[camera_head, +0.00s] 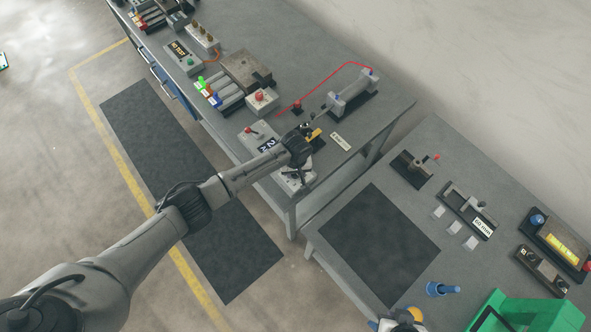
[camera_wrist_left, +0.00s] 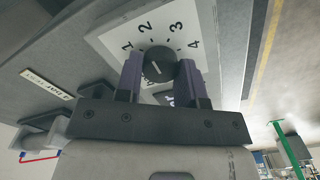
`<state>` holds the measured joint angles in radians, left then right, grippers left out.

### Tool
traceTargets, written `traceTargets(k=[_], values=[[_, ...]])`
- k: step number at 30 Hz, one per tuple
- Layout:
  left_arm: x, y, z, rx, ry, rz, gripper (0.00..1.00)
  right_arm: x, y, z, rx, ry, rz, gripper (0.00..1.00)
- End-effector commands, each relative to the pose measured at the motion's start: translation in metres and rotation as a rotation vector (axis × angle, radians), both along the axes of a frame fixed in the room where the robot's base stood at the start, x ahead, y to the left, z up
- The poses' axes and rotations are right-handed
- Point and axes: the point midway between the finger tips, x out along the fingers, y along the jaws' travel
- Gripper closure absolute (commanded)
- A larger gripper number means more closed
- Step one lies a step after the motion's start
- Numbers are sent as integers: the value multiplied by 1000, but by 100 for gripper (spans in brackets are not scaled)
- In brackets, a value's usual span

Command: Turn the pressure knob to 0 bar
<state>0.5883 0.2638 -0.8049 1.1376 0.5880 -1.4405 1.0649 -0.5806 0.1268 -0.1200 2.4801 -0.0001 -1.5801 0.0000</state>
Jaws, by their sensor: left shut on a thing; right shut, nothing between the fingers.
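The pressure knob (camera_wrist_left: 157,66) is round and black, on a white dial plate (camera_wrist_left: 118,42) whose figures 1, 2, 3 and 4 show in the left wrist view. The 0 mark is not visible there. A short pale line shows on the knob, but I cannot tell exactly which mark it points to. My left gripper (camera_wrist_left: 158,80) is shut on the knob, one purple finger on each side. In the head view my left gripper (camera_head: 298,172) is over the dial plate and hides the knob. My right gripper (camera_head: 403,322) is partly visible at the bottom edge, shut and away from the dial.
A cylinder (camera_head: 352,92) with a red hose and a red-knobbed box (camera_head: 261,100) stand farther back on the grey bench. A second bench (camera_head: 455,155) at right holds a dark mat (camera_head: 375,245), fixtures and a green frame (camera_head: 530,312).

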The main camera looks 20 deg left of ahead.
Motion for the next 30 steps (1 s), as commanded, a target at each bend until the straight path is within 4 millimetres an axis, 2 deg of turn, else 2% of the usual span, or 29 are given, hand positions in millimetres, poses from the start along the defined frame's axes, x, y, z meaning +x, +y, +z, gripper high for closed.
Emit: traceTargets(k=[5,11,21,30], values=[[0,0,2,-1,0,33,88,0,0,7,0,0,0,100],[-1,-1,5,-2,5,146,88,0,1,25,4,1,-2,100],[-2,-2,4,-2,6,459,88,0,3,61,11,1,-7,100],[-2,-1,3,-2,5,744,88,0,3,80,11,0,-7,100]])
